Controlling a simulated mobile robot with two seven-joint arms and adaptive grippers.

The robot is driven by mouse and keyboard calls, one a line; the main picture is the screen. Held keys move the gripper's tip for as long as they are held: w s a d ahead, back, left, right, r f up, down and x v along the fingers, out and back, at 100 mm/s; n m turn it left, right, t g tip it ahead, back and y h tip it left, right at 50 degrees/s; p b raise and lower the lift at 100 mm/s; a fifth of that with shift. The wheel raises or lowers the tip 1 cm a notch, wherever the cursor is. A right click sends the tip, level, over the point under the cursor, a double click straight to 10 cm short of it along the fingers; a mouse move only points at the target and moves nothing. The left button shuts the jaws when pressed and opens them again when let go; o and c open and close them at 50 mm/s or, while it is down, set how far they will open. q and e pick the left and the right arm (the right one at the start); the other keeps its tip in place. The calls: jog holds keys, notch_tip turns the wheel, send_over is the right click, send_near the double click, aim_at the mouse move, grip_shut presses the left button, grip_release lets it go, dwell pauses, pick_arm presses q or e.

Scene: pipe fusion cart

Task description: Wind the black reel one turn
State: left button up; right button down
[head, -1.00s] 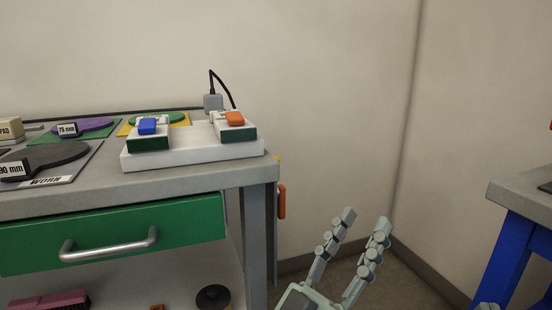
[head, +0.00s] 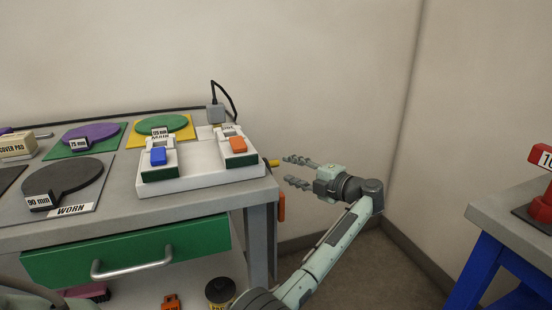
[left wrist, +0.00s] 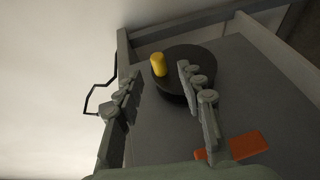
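The black reel (left wrist: 185,72) is a dark disc on the cart's end panel, seen face-on in the left wrist view. Its yellow knob (left wrist: 158,64) stands out near the rim. In the head view the knob (head: 273,162) shows at the cart's right edge; the reel itself is hidden there. My left gripper (head: 287,171) is open and empty, with its fingers pointing at the knob and seemingly just short of it. In the left wrist view the knob appears between the left gripper's fingertips (left wrist: 159,74). My right gripper is not in view.
An orange part (left wrist: 232,146) sits on the end panel below the reel. The cart top (head: 120,200) holds a white base with blue and orange switches (head: 238,145), plus coloured pads. A grey and blue table (head: 500,215) stands at right. The floor between is clear.

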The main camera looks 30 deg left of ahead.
aim_at(278, 165)
pick_arm(q)
jog(key=x, duration=0.7)
jog(key=shift+r, duration=0.15)
jog(key=shift+c, duration=0.3)
grip_shut()
